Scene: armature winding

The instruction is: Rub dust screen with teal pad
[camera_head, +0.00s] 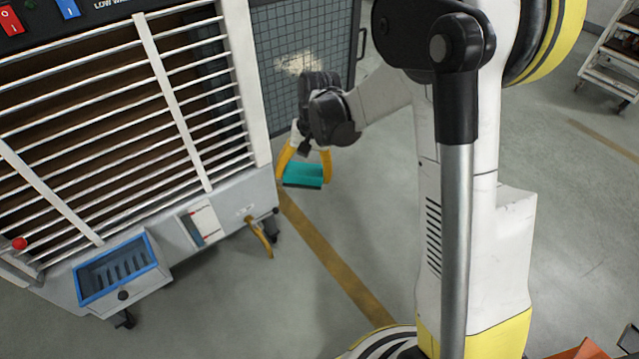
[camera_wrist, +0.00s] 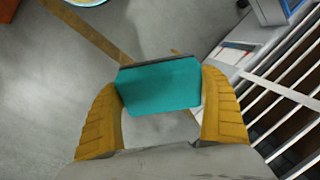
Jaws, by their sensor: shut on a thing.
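My gripper (camera_head: 304,166) has yellow fingers and is shut on the teal pad (camera_head: 303,175). In the wrist view the pad (camera_wrist: 160,86) sits between the two yellow fingers of my gripper (camera_wrist: 160,95), with a dark strip along its far edge. The dust screen (camera_head: 285,62) is a dark mesh panel with a handle, at the right of the slatted machine. A pale dusty patch (camera_head: 299,62) shows on its upper part. The pad is held below this patch, and I cannot tell its distance from the screen. My wrist hides part of the screen.
The slatted machine (camera_head: 252,88) stands at the left, with a blue-rimmed tray (camera_head: 152,252) low on its front. A yellow floor line (camera_head: 335,262) runs beside it. A white cart (camera_head: 612,60) stands at the far right. The grey floor (camera_head: 570,200) at the right is mostly clear.

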